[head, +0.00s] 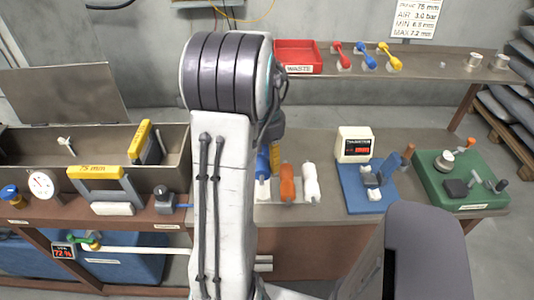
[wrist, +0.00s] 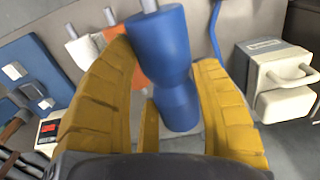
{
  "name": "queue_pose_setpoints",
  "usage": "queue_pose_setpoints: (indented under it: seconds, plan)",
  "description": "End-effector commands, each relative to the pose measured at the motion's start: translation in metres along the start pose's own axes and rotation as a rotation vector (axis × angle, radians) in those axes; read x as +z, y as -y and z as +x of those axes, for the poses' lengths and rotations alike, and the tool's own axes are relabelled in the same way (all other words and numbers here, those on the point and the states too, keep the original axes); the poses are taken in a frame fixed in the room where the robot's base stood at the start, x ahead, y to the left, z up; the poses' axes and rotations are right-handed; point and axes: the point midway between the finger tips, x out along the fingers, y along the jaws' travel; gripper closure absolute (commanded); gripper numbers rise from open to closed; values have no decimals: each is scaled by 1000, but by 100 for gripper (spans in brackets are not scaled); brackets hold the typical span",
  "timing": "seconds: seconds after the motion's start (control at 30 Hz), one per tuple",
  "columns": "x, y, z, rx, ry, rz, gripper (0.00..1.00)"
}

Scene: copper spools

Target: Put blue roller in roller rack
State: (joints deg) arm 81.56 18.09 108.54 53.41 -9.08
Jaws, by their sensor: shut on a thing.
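The blue roller (wrist: 160,45) is a waisted cylinder with a pale metal shaft end. In the head view part of the blue roller (head: 262,163) shows beside my arm, which hides the rest. An orange roller (head: 287,182) and a white roller (head: 311,182) lie side by side just right of it on the bench. They also show at the upper left of the wrist view. I cannot make out the rack's supports clearly.
A blue fixture (head: 368,198) with a white display box (head: 355,145) stands to the right, then a green board (head: 461,185) with parts. A long metal trough (head: 92,150) is at left. A raised shelf behind holds a red waste bin (head: 297,56).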

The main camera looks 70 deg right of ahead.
Motion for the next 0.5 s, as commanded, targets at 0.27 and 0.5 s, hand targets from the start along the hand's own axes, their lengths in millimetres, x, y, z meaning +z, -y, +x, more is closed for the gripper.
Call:
queue_pose_setpoints:
  seconds: [0.27, 0.5]
  plan:
    - [-14, -2, 0, 0, -1, -10, 77]
    - [-17, -3, 3, 0, -2, -15, 77]
